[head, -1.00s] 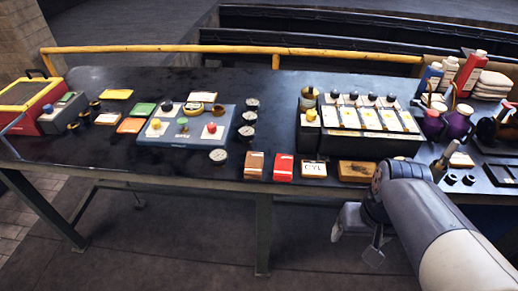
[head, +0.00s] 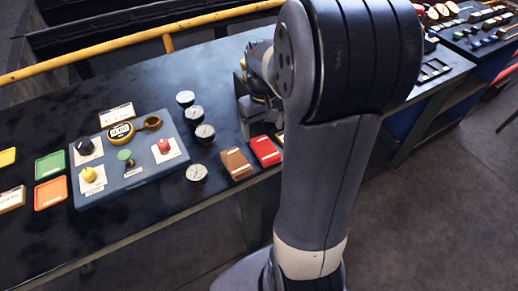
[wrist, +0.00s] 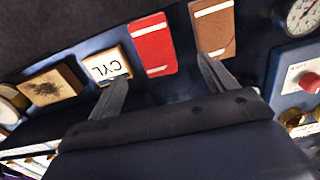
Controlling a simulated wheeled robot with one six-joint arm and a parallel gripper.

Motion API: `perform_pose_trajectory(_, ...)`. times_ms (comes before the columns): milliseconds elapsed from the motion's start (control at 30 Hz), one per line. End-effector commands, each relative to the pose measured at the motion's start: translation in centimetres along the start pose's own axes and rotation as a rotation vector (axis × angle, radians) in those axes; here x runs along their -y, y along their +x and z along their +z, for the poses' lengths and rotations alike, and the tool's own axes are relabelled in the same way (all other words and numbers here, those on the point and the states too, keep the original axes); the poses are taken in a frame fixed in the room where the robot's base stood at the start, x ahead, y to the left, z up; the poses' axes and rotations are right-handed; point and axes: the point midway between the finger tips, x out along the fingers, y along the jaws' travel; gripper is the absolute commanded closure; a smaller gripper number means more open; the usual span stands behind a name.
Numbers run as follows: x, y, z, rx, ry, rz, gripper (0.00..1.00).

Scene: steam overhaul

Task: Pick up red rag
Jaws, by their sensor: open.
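The red rag (head: 265,150) is a flat red rectangle with a white strip, lying near the front edge of the dark table. In the wrist view the red rag (wrist: 152,45) lies beyond and between my two fingertips. My gripper (wrist: 162,68) is open and empty, with its fingers spread toward the rag and the brown piece beside it. In the head view my gripper (head: 252,118) is above the table just behind the rag, partly hidden by my arm. Contact with the rag cannot be seen.
A brown rag-like piece (head: 236,163) lies just left of the red rag. A CYL card (wrist: 107,66) and a wooden block (wrist: 48,86) lie on its other side. Several gauges (head: 197,172) and a blue control panel (head: 128,160) stand further left. A yellow rail (head: 100,51) runs behind the table.

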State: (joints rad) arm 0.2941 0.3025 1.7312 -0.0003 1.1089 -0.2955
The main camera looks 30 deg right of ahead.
Motion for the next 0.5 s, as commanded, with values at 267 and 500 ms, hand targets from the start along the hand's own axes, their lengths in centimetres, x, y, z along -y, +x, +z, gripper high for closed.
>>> perform_pose_trajectory(267, -0.1, 2.7, 0.1, 0.001, 0.001, -0.001, 0.20)
perform_pose_trajectory(500, -0.8, 6.1, 0.5, 0.005, 0.001, -0.002, 0.20)
